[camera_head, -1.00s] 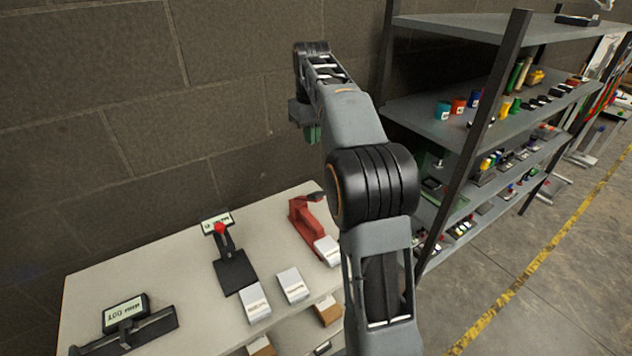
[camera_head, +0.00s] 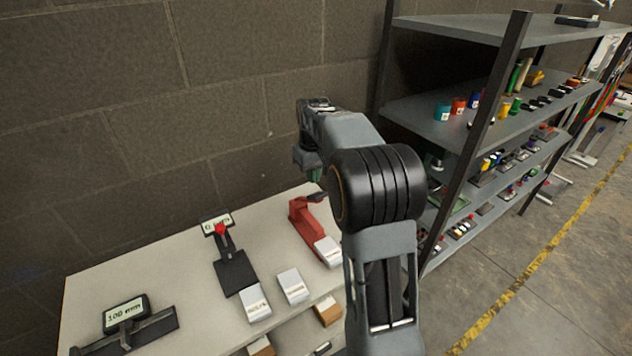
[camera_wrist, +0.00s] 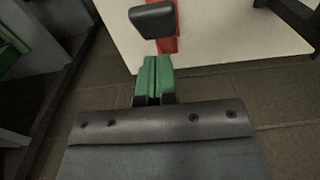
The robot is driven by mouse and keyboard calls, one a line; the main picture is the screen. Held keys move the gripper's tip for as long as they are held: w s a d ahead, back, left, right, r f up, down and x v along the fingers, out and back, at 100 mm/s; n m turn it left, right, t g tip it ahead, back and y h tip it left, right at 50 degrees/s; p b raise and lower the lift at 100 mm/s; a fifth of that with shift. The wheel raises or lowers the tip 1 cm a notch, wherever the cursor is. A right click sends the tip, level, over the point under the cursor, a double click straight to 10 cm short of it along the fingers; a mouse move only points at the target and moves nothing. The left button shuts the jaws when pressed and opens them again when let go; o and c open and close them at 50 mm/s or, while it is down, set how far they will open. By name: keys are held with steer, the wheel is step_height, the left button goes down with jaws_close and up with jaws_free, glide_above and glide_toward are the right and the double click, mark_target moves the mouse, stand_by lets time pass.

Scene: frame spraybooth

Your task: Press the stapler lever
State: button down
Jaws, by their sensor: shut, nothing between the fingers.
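The red stapler (camera_head: 303,222) stands on the white table at its far right, partly behind my arm in the head view. Its dark lever pad (camera_head: 317,197) sits at the top of the red body. In the wrist view, the black lever pad (camera_wrist: 153,20) and part of the red body (camera_wrist: 167,44) show at the top, just beyond my fingertips. My gripper (camera_wrist: 152,70) has green fingers pressed together with nothing between them. In the head view, my gripper (camera_head: 313,174) hangs above the stapler's far end, apart from the lever as far as I can tell.
The white table (camera_head: 185,258) also holds a black stand with a red knob (camera_head: 221,229), a display gauge (camera_head: 124,313) and several small white boxes (camera_head: 292,286). A loaded shelf rack (camera_head: 470,150) stands right of my arm. A dark block wall (camera_head: 90,130) rises behind the table.

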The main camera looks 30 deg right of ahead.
steer(key=shift+s+d+f, duration=0.1)
steer(key=shift+s+f, duration=0.7)
steer(key=shift+f, duration=0.1)
steer(key=shift+f, duration=0.1)
